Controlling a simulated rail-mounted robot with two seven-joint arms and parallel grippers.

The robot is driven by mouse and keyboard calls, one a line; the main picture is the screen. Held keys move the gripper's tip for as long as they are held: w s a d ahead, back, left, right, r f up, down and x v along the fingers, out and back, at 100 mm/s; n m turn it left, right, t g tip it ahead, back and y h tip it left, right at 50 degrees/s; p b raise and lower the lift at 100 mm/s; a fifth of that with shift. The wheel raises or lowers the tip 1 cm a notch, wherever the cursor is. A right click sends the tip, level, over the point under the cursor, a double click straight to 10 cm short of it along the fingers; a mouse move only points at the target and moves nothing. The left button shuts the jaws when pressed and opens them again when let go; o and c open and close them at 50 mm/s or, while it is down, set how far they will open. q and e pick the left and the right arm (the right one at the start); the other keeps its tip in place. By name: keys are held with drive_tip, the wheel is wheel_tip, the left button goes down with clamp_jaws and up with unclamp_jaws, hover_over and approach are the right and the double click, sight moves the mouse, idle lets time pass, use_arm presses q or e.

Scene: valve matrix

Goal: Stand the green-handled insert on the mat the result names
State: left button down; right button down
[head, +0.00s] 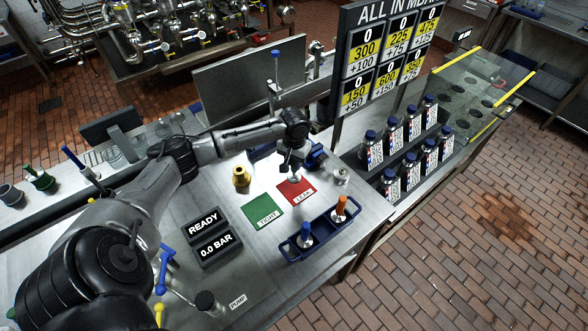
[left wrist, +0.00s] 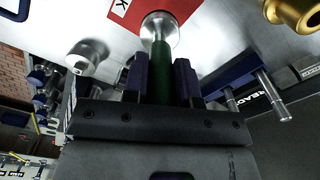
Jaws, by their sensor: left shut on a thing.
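My left gripper (head: 296,163) is shut on the green-handled insert and points down over the red LEAK mat (head: 294,190). In the left wrist view the green handle (left wrist: 163,78) is between the fingers (left wrist: 163,80). The insert's silver end (left wrist: 160,28) is at the red mat (left wrist: 190,10); I cannot tell if it touches. In the head view the jaws mostly hide the insert. The green TIGHT mat (head: 262,211) lies bare to the left. The display reads READY (head: 203,223) and 0.0 BAR (head: 215,246). My right gripper is not in view.
A brass fitting (head: 241,177) stands left of the red mat and a silver fitting (head: 341,177) to its right. Several bottles stand at the right.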

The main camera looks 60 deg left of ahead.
use_arm(q)
drive_tip(key=shift+f, duration=1.95)
drive_tip(key=c, duration=0.9)
unclamp_jaws()
drive_tip(key=shift+f, duration=0.2)
wheel_tip(320, 180, up, 12)
drive_tip(key=shift+r, duration=0.15)
